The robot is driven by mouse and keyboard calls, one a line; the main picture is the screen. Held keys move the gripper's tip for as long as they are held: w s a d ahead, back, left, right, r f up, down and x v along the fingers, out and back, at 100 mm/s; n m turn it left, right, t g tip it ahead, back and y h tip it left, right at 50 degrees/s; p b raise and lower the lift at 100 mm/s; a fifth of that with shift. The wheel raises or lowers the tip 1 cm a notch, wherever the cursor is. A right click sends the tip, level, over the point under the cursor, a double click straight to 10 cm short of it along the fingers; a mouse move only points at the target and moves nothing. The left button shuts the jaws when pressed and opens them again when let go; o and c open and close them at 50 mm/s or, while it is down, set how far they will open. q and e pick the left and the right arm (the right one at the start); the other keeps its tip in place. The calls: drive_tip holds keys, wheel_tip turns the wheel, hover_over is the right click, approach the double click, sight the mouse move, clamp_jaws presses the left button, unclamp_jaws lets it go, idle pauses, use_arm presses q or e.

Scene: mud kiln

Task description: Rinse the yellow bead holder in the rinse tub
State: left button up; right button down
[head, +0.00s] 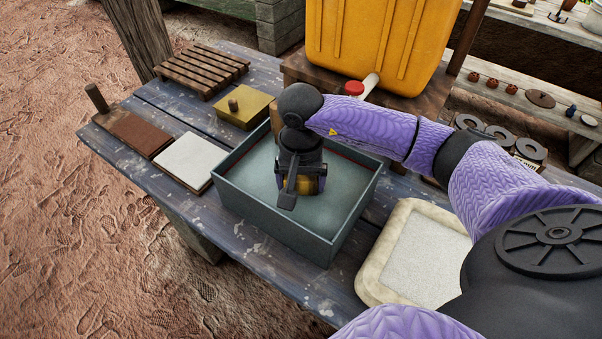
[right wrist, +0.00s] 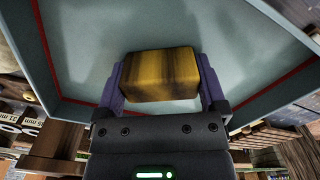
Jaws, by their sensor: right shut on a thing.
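The rinse tub (head: 275,225) is a blue-grey square box on the plank table, with a red line around its inner wall and a pale grey-green surface inside. Its wall also shows in the right wrist view (right wrist: 50,60). My right gripper (head: 300,192) points down inside the tub's outline and is shut on the yellow bead holder (head: 320,185). In the right wrist view the holder (right wrist: 160,73) is a yellow block with brown streaks between the two purple fingers. I cannot tell whether it touches the surface below. My left gripper is not in view.
An orange tank (head: 380,40) with a red-capped tap (head: 355,88) stands behind the tub. A white pad (head: 190,162), a brown board (head: 142,134), an olive block with a peg (head: 245,110) and a slatted rack (head: 200,70) lie left. A cream tray (head: 420,262) lies right.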

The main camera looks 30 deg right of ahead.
wheel_tip(320, 180, up, 11)
drive_tip(key=p, duration=0.7)
drive_tip(key=shift+r, duration=0.15)
idle(0.6)
idle(0.3)
